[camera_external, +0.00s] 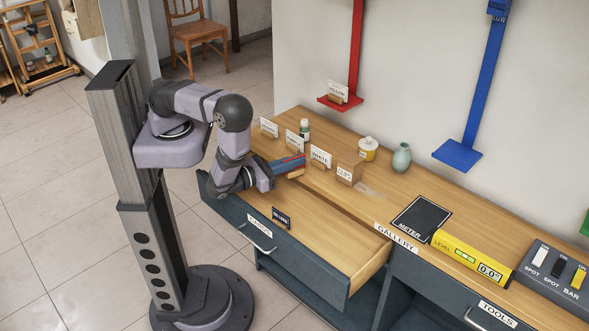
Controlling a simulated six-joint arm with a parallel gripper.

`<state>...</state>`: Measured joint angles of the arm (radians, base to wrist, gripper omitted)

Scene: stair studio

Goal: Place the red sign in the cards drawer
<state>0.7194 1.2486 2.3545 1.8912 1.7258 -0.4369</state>
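A small dark blue sign (281,217) stands at the drawer's front edge. My gripper (290,167) reaches over the back left of the drawer, near the worktop edge. Narrow blue and red parts and a small wooden block show at its tip. I cannot tell whether these include the red sign or whether the fingers are closed. No sign elsewhere is clearly readable as red.
A red wall shelf (353,103) holds a YELLOW card (338,91). A black meter pad (420,218) lies right.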

